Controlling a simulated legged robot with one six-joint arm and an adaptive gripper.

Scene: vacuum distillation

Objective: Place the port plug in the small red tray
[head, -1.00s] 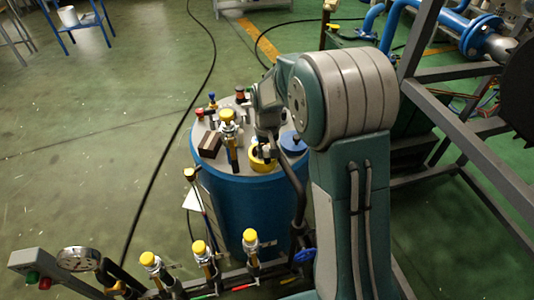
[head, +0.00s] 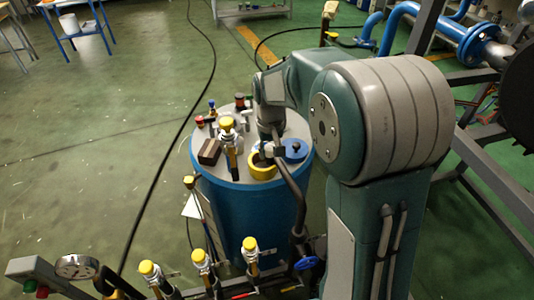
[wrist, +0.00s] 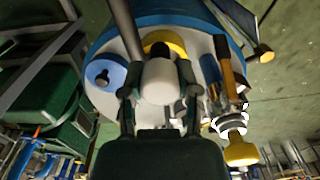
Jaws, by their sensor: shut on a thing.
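My gripper (wrist: 159,100) is shut on a pale, rounded piece, apparently the port plug (wrist: 160,82), above the drum's top. In the head view my gripper (head: 268,140) points down over the lid, with its fingers and the plug partly hidden. Just below is a yellow ring-shaped port (head: 262,172) with a dark inside; it also shows behind the plug in the wrist view (wrist: 178,43). I cannot make out a small red tray in either view.
The blue drum (head: 245,215) carries a blue round cap (head: 294,149), a dark brown block (head: 209,152) and a yellow-capped valve (head: 229,135) close to my gripper. A bent pipe (head: 292,190) rises beside it. Yellow-knobbed valves (head: 201,258) stand in front. Floor at left is open.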

